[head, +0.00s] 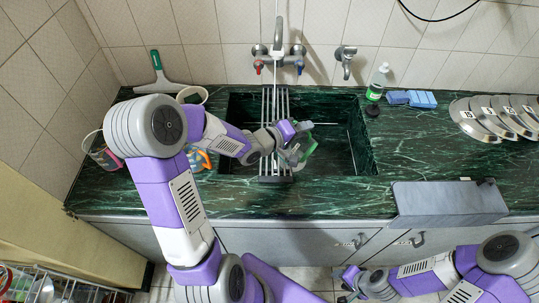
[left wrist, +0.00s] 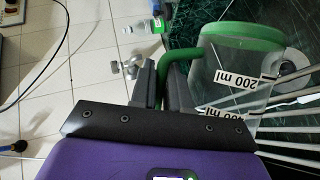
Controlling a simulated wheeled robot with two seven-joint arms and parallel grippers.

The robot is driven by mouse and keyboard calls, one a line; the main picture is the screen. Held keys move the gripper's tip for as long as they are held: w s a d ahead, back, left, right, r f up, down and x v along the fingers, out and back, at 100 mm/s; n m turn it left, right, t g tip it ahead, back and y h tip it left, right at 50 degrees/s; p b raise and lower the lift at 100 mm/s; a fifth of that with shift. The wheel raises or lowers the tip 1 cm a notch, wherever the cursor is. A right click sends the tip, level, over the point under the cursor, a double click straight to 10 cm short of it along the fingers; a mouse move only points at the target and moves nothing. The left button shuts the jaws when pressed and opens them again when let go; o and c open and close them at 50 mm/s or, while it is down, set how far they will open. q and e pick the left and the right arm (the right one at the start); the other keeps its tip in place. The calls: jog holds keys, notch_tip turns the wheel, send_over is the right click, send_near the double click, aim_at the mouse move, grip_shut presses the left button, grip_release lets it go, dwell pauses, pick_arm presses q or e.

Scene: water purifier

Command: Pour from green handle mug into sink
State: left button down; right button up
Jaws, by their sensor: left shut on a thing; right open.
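The clear mug (left wrist: 236,85) with a green rim, green handle (left wrist: 180,62) and black "200 ml" marks is in the left wrist view. My left gripper (left wrist: 163,82) is shut on its handle. Against the room, the mug appears tipped well over on its side; I cannot make out liquid in it. In the head view, the left gripper (head: 297,145) holds the mug (head: 307,151) above the dark green marble sink (head: 338,160), mostly hidden by the gripper. My right gripper (head: 350,280) is low at the front, below the counter edge, open and apart from the mug.
A metal rack (head: 277,175) crosses the sink beside the left gripper. A wall faucet (head: 279,55) is behind. A soap bottle (head: 378,82), blue sponges (head: 412,98) and metal lids (head: 490,118) are to the right. A squeegee (head: 160,75) and cups are left.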

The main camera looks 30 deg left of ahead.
aim_at(313, 146)
pick_arm(q)
jog(key=shift+d+m+b, duration=0.3)
jog(key=shift+d+b, duration=0.2)
jog(key=shift+b, duration=0.1)
jog(key=d+m+y+b, duration=0.1)
jog(key=b, duration=0.4)
jog(key=d+m+y+b, duration=0.1)
jog(key=d+b, duration=0.1)
jog(key=b, duration=0.3)
jog(key=shift+f+m+g+b, duration=0.3)
jog(key=shift+f+m+b, duration=0.05)
jog(key=shift+f+m, duration=0.05)
jog(key=shift+s+d+r+y+p, duration=0.1)
jog(key=shift+d+r+y+p, duration=0.15)
jog(key=shift+p, duration=0.3)
jog(key=shift+d+f+m+p, duration=0.1)
jog(key=shift+f+m+p, duration=0.05)
jog(key=shift+m+p, duration=0.15)
jog(key=d+f+m+y+p, duration=0.4)
jog(key=d+f+m+p, duration=0.1)
jog(key=d+p, duration=0.1)
jog(key=shift+s+d+f+y+p, duration=0.2)
jog(key=shift+d+y+p, duration=0.15)
